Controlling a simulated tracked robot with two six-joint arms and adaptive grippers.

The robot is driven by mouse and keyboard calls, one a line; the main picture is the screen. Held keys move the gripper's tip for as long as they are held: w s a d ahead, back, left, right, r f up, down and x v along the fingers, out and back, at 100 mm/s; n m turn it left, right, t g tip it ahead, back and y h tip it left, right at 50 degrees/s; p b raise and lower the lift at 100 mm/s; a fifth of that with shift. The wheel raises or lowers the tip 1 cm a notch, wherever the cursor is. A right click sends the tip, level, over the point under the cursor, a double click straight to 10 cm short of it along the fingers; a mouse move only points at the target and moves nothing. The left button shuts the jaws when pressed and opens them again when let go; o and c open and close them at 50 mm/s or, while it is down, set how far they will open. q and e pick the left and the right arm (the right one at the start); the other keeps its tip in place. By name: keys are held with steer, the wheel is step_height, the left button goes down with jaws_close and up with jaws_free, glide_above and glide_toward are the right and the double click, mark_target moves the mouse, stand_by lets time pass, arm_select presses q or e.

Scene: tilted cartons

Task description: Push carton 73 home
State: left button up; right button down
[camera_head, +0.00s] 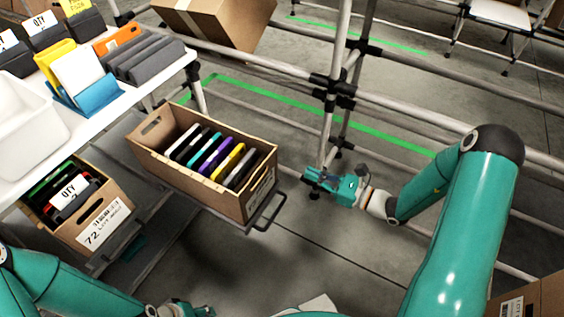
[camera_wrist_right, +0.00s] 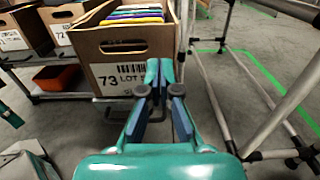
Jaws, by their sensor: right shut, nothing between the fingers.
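Carton 73 (camera_head: 190,185) is an open brown box holding several upright coloured folders. It sticks out from the rack further than carton 72 (camera_head: 75,232) beside it. In the right wrist view, the labelled front of carton 73 (camera_wrist_right: 118,70) faces me, with a hand hole above its label. My right gripper (camera_head: 309,179) is shut and empty, to the right of the carton's front end, with a gap visible in the head view. Its fingertips (camera_wrist_right: 160,68) overlap the right part of the carton's front in the wrist view. My left gripper (camera_head: 185,312) is partly cut off at the bottom edge.
A metal handle-like bar (camera_head: 268,212) juts out by carton 73's front. A rack post (camera_head: 335,100) and rails (camera_head: 430,105) stand behind my right gripper. A white shelf (camera_head: 130,95) with folders and a white bin (camera_head: 25,125) is at the left.

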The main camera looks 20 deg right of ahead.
mark_target(272, 156)
steer(key=b+x, duration=0.2)
steer(key=x, duration=0.8)
steer(key=shift+s+f, duration=0.1)
steer(key=shift+a, duration=0.2)
steer(key=shift+d, duration=0.2)
steer(key=shift+w+a, duration=0.15)
steer(key=shift+w, duration=0.1)
